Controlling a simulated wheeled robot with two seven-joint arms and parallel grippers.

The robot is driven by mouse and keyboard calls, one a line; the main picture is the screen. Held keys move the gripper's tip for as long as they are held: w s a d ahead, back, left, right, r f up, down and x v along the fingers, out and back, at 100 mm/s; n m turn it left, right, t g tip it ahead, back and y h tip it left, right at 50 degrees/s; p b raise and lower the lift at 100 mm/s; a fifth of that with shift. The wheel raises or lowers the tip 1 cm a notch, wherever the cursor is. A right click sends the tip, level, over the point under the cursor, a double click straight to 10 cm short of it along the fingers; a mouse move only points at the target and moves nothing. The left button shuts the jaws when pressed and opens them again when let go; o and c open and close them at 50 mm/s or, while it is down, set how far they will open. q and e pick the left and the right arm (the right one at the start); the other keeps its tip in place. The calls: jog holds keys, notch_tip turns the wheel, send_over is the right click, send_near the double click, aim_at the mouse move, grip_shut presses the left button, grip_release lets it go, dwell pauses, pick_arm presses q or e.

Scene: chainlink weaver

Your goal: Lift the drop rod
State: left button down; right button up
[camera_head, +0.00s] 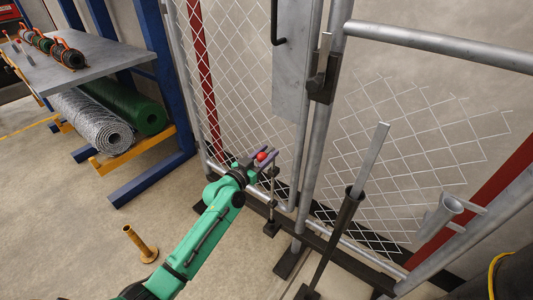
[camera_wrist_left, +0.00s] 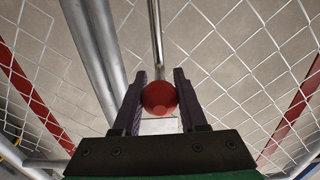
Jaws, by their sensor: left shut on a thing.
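The drop rod (camera_head: 272,190) is a thin upright grey rod at the lower part of the mesh gate, with a red ball knob (camera_head: 261,156) beside its upper part. My left gripper (camera_head: 263,160) is shut on the red knob. In the left wrist view, the knob (camera_wrist_left: 159,98) sits between the two dark fingers of the gripper (camera_wrist_left: 159,80), and a thin metal rod (camera_wrist_left: 156,38) runs beyond it. The rod's lower end is near a small dark floor piece (camera_head: 271,228); whether it sits inside cannot be told. My right gripper is not in view.
The chain-link gate (camera_head: 243,70) and its grey post (camera_head: 318,130) stand close beyond the gripper. A dark slanted post (camera_head: 335,235) stands to the right. A brown flanged peg (camera_head: 140,243) is on the floor at left. A shelf (camera_head: 95,72) holds mesh rolls. Floor between is clear.

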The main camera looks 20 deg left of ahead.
pick_arm(q)
notch_tip(320, 180, up, 8)
jog(key=p, duration=0.4)
jog(key=shift+f, duration=0.3)
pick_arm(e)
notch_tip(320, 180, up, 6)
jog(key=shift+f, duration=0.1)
pick_arm(q)
jog(key=c, duration=0.5)
grip_release()
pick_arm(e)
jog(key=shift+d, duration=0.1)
pick_arm(q)
jog(key=shift+f, duration=0.1)
jog(key=shift+s+a, duration=0.1)
jog(key=shift+s, duration=0.05)
jog(key=v, duration=1.4)
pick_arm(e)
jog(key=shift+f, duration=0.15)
